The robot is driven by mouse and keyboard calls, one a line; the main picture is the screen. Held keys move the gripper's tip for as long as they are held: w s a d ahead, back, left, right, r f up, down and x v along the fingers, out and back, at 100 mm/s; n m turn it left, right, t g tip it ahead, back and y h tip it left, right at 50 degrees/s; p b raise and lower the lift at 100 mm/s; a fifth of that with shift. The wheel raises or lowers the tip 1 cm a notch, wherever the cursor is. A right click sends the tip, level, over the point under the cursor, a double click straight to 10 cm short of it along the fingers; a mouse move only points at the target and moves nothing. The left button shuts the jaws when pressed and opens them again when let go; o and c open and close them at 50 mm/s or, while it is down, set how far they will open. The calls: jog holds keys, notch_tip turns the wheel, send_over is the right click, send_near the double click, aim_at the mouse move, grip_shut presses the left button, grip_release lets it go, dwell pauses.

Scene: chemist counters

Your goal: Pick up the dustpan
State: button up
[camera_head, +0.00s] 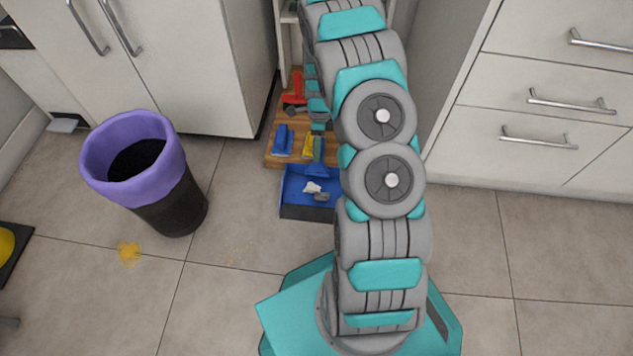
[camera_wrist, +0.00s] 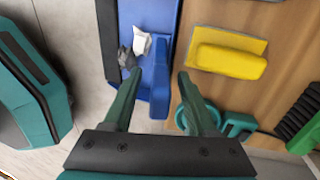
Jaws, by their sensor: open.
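The blue dustpan (camera_head: 296,190) lies on the floor at the front edge of a wooden board, with white and grey scraps (camera_head: 312,187) in it. In the wrist view the dustpan (camera_wrist: 160,15) fills the top middle, its dark edge on the left. Its blue handle (camera_wrist: 159,90) points toward my gripper. My gripper (camera_wrist: 160,74) is open, with one finger on each side of the handle and a gap visible on the right. I cannot tell whether the left finger touches it. My arm hides the dustpan's right side in the head view.
A yellow tool (camera_wrist: 230,60) lies on the wooden board (camera_wrist: 275,75) close to the right finger. A teal ring-shaped thing (camera_wrist: 205,115) and a black ribbed thing (camera_wrist: 300,122) are nearby. A purple-lined bin (camera_head: 135,160) stands left; drawers (camera_head: 540,110) stand right.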

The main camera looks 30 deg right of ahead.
jog(key=x, duration=0.3)
jog(key=shift+s+f, duration=0.1)
jog(key=shift+f, duration=0.15)
grip_shut()
dwell(0.4)
